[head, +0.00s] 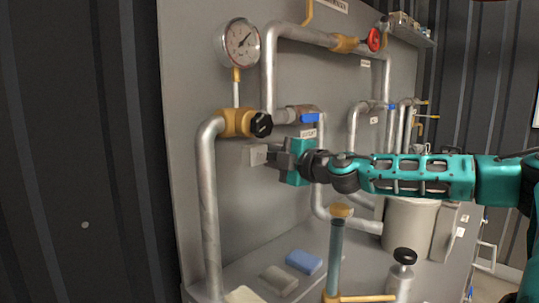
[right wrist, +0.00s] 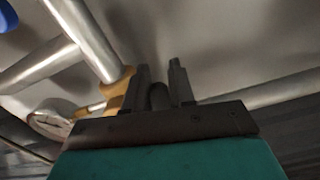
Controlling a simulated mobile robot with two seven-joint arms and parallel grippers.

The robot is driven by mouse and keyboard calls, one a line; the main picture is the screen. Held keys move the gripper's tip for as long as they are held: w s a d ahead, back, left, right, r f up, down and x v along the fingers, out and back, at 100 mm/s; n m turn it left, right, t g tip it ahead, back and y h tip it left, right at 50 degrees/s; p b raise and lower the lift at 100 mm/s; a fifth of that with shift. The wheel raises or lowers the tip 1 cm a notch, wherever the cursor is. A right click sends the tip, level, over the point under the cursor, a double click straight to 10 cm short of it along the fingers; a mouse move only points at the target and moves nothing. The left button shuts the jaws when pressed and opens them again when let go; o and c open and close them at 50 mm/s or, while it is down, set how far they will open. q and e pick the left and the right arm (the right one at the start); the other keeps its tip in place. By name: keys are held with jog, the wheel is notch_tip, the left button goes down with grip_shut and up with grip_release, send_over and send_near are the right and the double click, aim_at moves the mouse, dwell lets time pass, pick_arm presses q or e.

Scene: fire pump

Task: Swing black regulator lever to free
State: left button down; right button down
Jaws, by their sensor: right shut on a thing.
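The brass regulator (head: 236,122) sits on the pipe below the round gauge, with a black part (head: 261,125) on its right side. My right gripper (head: 268,153) reaches in from the right, just below that black part. In the right wrist view its two dark fingers (right wrist: 162,82) stand on either side of a dark rounded piece (right wrist: 158,97), which I take to be the black regulator lever. The gripper is shut on it. The brass body (right wrist: 122,90) shows just left of the fingers. The fingers hide most of the lever in the head view. My left gripper is out of view.
The gauge (head: 241,44) stands above the regulator. Blue-handled valve (head: 310,117) and red handwheel (head: 374,39) are on nearby pipes. Below are a blue block (head: 303,262), a grey block (head: 279,280) and an upright tool with a brass top (head: 341,211). Dark ribbed wall lies left.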

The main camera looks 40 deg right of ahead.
jog(key=shift+r+n+p, duration=0.5)
jog(key=shift+n, duration=0.7)
jog(key=c, duration=1)
grip_release()
jog(key=shift+c, duration=0.2)
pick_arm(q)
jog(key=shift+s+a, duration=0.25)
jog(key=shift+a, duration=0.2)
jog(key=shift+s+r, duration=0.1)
pick_arm(e)
jog(key=shift+s+d, duration=0.1)
